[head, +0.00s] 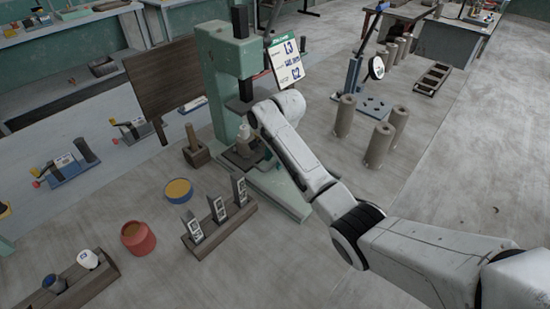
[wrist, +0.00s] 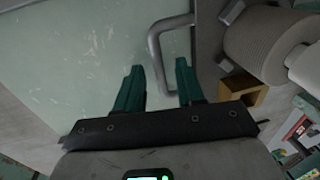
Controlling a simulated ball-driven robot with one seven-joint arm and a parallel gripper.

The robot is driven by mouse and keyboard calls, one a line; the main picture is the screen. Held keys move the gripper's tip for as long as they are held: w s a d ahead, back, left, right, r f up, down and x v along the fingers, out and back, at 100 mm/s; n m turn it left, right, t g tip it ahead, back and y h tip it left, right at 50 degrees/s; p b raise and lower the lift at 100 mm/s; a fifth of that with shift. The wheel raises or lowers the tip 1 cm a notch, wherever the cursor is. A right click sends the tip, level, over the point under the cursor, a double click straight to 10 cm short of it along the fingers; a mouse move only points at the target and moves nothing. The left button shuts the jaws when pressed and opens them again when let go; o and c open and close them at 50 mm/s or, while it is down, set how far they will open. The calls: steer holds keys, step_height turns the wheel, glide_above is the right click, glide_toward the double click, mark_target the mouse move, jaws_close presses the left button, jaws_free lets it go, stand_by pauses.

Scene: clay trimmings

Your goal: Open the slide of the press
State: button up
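The green press (head: 222,70) stands on the table in the head view, with a sign on its upper right. My arm reaches across to its base and hides part of it. In the wrist view my gripper (wrist: 160,66) is open, its two green fingers apart and empty. A bent grey bar handle (wrist: 153,45) lies just ahead of and partly between the fingertips, over a pale green surface. I cannot tell whether they touch. The handle joins a grey strip (wrist: 207,40), seemingly the slide's edge.
A clay-coloured cylinder (wrist: 265,45) is close at the right in the wrist view. A rack with labelled uprights (head: 216,232), a yellow-topped tub (head: 178,190) and a red pot (head: 138,238) stand in front of the press. Several cylinders (head: 379,146) stand to its right.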

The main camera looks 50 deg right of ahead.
jaws_close()
stand_by(0.3)
stand_by(0.4)
